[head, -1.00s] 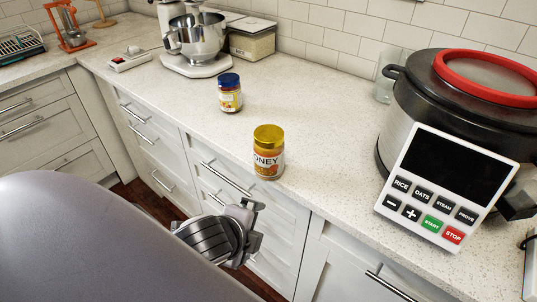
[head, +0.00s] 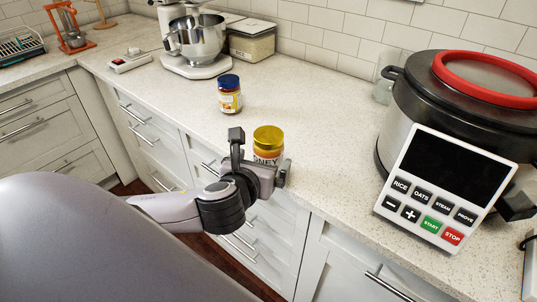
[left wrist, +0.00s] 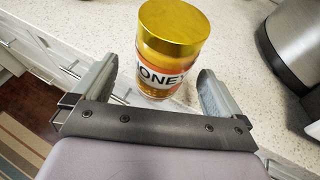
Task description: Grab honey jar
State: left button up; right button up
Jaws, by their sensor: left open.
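The honey jar (head: 268,140) has a gold lid and stands upright near the counter's front edge. Its lower part is hidden behind my left gripper in the head view. My left gripper (head: 259,160) is open at the counter edge, just in front of the jar. In the left wrist view the honey jar (left wrist: 168,55) stands ahead, roughly between the two spread fingers of my left gripper (left wrist: 165,88). Neither finger visibly presses on it. My right gripper is not in view.
A jar with a blue lid (head: 229,95) stands farther back on the counter (head: 330,130). A large cooker (head: 450,130) with a button panel stands to the right. A stand mixer (head: 193,45) and a box (head: 252,40) are at the back. The counter around the honey jar is clear.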

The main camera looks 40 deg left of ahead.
pick_arm(q)
jog(key=shift+x, duration=2.25)
jog(key=shift+d, duration=0.2)
jog(key=c, duration=1.5)
